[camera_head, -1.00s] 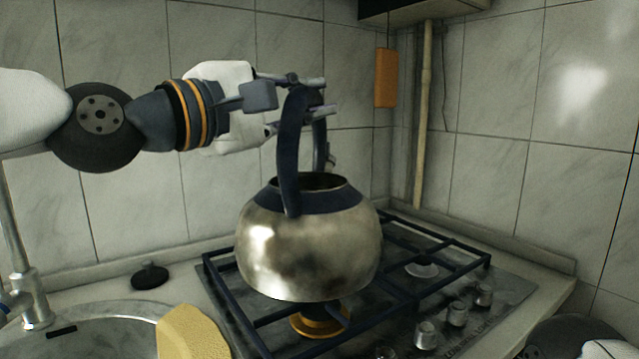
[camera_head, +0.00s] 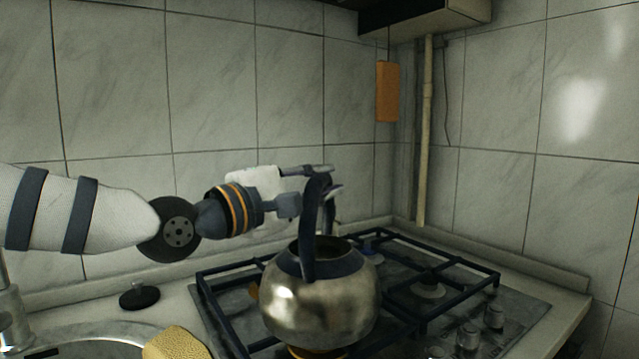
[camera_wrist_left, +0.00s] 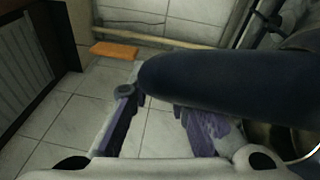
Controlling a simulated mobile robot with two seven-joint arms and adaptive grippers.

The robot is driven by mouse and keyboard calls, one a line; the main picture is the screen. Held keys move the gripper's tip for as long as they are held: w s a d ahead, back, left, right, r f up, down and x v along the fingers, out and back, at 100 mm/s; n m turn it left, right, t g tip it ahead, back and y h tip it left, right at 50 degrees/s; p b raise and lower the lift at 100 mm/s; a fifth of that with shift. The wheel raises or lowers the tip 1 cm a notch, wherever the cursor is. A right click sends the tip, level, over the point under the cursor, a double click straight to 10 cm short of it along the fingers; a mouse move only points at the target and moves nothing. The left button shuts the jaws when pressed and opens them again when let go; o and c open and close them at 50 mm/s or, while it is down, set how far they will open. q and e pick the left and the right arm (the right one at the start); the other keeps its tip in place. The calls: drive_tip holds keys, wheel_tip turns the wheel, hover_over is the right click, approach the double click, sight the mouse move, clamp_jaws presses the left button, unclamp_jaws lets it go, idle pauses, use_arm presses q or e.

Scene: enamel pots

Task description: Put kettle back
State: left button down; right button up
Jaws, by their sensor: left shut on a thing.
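The metal kettle (camera_head: 325,302) has a dark collar, an open top and a tall dark arched handle (camera_head: 309,235). It is roughly upright over the front left burner (camera_head: 305,352) of the gas stove (camera_head: 522,312). I cannot tell whether its base touches the grate. My left gripper (camera_head: 322,181) is shut on the top of the handle. In the left wrist view the handle (camera_wrist_left: 230,82) crosses between the two fingers, and part of the kettle's body shows at the right edge. My right gripper is not in view.
A small black knobbed piece (camera_head: 139,296) lies on the counter left of the stove, near the sink (camera_head: 95,345). A yellow sponge (camera_head: 176,344) lies at the sink's edge. Stove knobs (camera_head: 494,317) line the right front. An orange board (camera_head: 387,91) hangs on the tiled wall.

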use_arm(q)
drive_tip(key=shift+s+r, duration=0.1)
drive_tip(key=shift+r, duration=0.15)
drive_tip(key=shift+f, duration=0.45)
drive_tip(key=c, duration=1.9)
unclamp_jaws()
drive_tip(key=shift+f, duration=0.2)
drive_tip(key=shift+c, duration=0.2)
drive_tip(key=o, duration=0.4)
